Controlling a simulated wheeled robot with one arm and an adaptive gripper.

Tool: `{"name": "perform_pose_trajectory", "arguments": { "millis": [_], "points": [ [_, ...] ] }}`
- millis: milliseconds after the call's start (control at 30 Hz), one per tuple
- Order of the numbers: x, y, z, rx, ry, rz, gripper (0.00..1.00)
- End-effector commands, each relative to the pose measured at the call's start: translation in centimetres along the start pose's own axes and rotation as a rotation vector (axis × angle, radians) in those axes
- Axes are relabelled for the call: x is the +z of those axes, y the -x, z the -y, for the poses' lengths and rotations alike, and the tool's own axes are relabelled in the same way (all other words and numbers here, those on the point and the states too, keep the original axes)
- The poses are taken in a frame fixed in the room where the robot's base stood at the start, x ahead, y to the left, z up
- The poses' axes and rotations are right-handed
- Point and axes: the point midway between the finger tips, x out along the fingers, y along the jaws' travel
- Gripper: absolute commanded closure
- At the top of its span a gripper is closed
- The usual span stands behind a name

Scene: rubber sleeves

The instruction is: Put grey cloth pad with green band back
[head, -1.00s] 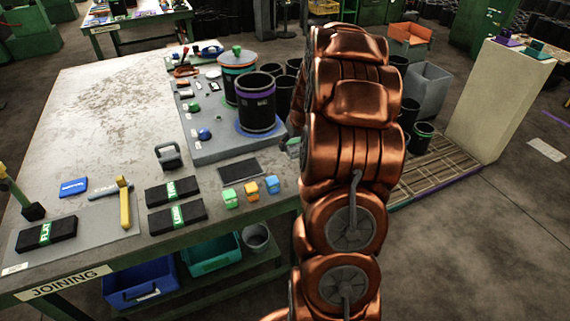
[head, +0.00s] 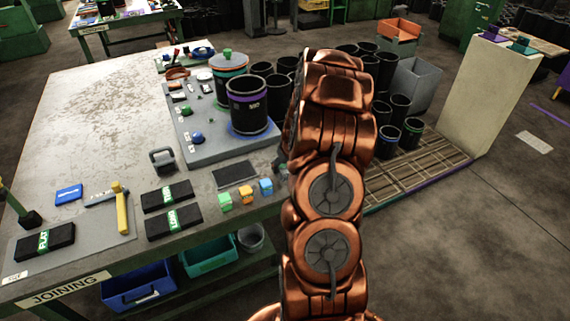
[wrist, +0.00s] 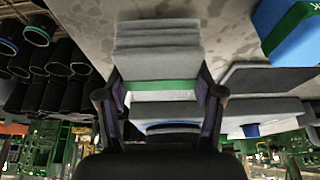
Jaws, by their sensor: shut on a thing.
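The grey cloth pad with the green band (wrist: 158,40) fills the middle of the wrist view. Its green band (wrist: 160,84) crosses it between my fingers. My gripper (wrist: 161,98) is shut on the pad, with one dark finger at each side. In the head view my copper arm hides most of the gripper, and only a small bit of grey and green shows at the table's right edge, so I cannot tell the pad's exact height there. A dark flat mat (head: 236,174) lies on the table just left of the arm.
Green, orange and blue blocks (head: 265,186) stand near the mat. A grey board (head: 205,150) carries a purple-banded black sleeve (head: 248,108). Black pads labelled MIN (head: 168,196) and LONG (head: 174,222) lie in front. Several black sleeves stand right of the table.

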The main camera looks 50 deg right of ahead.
Motion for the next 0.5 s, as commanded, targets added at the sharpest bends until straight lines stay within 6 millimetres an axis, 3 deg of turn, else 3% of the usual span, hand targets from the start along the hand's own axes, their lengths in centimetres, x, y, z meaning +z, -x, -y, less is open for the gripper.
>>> {"name": "perform_pose_trajectory", "arguments": {
  "millis": [467,500],
  "points": [
    [0.35,-0.92,0.02,0.001,0.000,-0.001,0.66],
    [0.33,-0.85,0.02,0.001,0.000,-0.001,0.31]
  ]
}}
